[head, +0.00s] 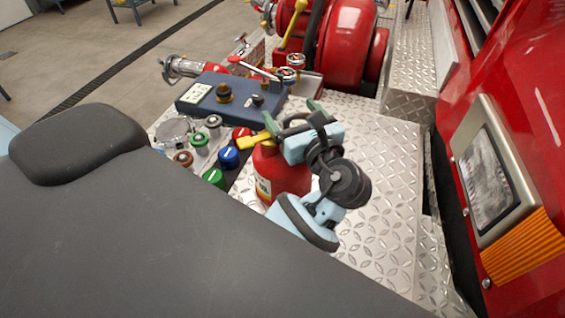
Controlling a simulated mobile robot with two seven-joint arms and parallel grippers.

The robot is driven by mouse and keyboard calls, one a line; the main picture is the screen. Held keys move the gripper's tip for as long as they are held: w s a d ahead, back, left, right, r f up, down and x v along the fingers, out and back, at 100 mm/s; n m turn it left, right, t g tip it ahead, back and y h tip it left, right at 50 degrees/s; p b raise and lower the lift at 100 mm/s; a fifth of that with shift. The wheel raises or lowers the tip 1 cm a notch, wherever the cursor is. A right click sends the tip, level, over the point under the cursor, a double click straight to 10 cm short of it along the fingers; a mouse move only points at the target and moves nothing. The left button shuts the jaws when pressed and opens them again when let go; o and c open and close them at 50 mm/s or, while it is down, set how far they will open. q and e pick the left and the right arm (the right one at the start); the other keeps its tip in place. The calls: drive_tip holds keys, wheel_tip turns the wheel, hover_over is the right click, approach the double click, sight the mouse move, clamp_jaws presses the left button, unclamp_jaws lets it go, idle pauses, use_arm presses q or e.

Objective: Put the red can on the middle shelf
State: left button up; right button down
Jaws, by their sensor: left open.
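A red can (280,176) with a pale label and a yellow piece (255,142) at its top stands upright on the diamond-plate deck. My left gripper (293,116), light blue with green fingertips, is open beside and above the can's top. Its wrist hides the can's right side; I cannot tell whether the gripper touches it. My right gripper is not in view. No middle shelf can be made out.
A blue-grey control box (230,97) and several coloured knobs (229,157) sit left of the can. A big red reel (330,40) stands behind. Bare diamond-plate deck (385,180) lies between.

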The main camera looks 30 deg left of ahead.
use_arm(q)
drive_tip(key=shift+d, duration=0.15)
drive_tip(key=shift+c, duration=0.2)
clamp_jaws()
drive_tip(key=shift+r, duration=0.15)
drive_tip(key=shift+r, duration=0.1)
